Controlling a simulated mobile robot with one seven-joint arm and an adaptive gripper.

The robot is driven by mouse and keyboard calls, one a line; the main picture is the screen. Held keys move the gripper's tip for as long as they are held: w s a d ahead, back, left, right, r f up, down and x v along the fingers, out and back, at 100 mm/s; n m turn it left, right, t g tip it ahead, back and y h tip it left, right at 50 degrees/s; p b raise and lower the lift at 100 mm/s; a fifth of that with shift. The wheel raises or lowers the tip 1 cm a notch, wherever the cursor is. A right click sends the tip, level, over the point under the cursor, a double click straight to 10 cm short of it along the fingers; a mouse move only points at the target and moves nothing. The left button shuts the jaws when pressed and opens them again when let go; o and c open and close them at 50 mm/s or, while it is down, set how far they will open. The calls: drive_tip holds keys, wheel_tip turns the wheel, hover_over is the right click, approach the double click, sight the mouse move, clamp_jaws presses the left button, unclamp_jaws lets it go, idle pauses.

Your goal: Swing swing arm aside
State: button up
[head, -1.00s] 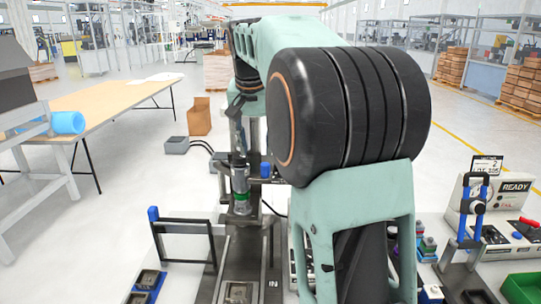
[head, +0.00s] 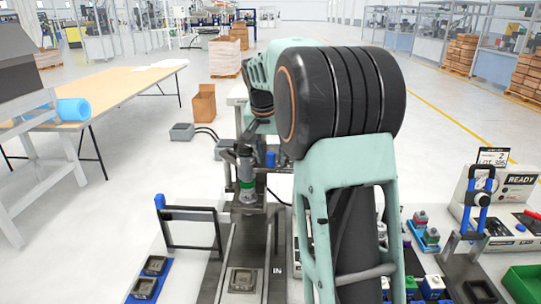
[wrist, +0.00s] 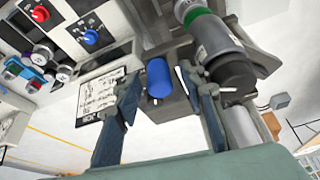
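A blue knob (wrist: 159,78) on a dark grey block shows in the wrist view, and also small in the head view (head: 270,159), beside a grey cylinder with a green band (head: 247,178). I take it as the swing arm's handle, but the arm itself is largely hidden. My gripper (wrist: 160,82) is open in the wrist view, one finger on each side of the knob, with small gaps showing. The cylinder (wrist: 215,45) is close to the right finger. In the head view my own arm hides the fingers.
A black frame with a blue knob (head: 193,228) stands at left, near a blue tray (head: 150,280). A rail with a metal block (head: 242,280) runs in front. A READY panel (head: 520,181), a blue-handled clamp (head: 480,200) and a green bin (head: 525,284) are at right.

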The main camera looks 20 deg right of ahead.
drive_tip(key=shift+c, duration=0.4)
clamp_jaws()
drive_tip(key=shift+a, duration=0.15)
